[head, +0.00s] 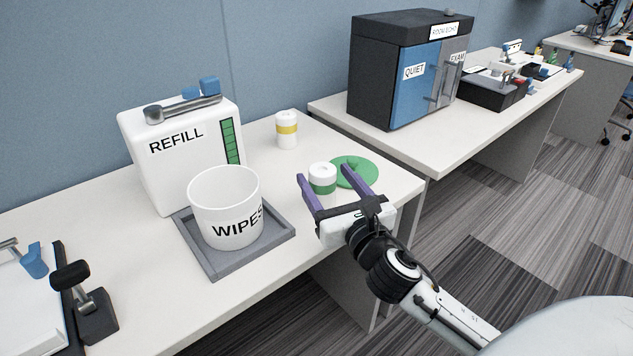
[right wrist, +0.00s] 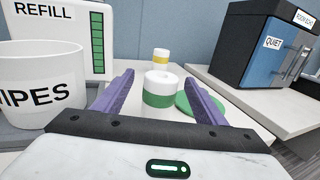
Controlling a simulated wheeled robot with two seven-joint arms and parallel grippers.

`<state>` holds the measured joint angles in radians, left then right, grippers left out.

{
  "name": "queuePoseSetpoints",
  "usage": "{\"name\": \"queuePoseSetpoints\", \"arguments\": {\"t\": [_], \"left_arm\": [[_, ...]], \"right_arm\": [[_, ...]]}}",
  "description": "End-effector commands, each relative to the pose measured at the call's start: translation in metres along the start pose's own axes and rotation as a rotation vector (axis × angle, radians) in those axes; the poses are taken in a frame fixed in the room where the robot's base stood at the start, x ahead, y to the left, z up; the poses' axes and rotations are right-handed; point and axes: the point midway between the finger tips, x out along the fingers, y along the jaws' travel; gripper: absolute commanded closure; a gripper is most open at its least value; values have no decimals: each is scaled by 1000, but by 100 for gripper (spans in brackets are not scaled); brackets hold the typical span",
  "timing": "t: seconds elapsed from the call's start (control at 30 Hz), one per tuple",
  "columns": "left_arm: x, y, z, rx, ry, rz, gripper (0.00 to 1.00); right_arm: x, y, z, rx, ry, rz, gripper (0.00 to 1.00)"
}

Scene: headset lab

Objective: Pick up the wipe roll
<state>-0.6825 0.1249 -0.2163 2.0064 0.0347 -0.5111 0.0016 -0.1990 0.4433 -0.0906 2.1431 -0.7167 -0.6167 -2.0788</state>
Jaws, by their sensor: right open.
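A white roll with a green band (head: 322,181) stands upright on the table; it also shows in the right wrist view (right wrist: 160,90). A second white roll with a yellow band (head: 287,130) stands further back, and it shows behind the first one in the right wrist view (right wrist: 161,57). My right gripper (head: 324,173) is open and empty, its purple fingers pointing at the green-banded roll. In the right wrist view that roll appears centred between the fingers; whether the fingertips reach its sides I cannot tell. My left gripper is not in view.
A white WIPES tub (head: 215,195) stands on a grey tray (head: 215,270), before a REFILL container (head: 150,165). A green round lid (head: 367,176) lies right of the green-banded roll. A blue-doored cabinet (head: 411,85) stands on the neighbouring table.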

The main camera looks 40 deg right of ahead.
Motion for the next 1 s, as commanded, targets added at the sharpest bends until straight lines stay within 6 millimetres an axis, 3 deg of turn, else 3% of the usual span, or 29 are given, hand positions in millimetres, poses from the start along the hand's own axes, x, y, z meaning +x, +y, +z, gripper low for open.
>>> {"name": "queuePoseSetpoints", "arguments": {"t": [0.17, 0.57, 0.87, 1.0], "left_arm": [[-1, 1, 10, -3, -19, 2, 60], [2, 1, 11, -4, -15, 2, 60], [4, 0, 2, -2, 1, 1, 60], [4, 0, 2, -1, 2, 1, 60]], "right_arm": [[20, 0, -1, 2, 1, 0, 35], [68, -3, -7, 3, 1, 0, 35], [73, -2, -8, 2, 3, 1, 35], [73, -2, -8, 2, 3, 1, 57]]}}
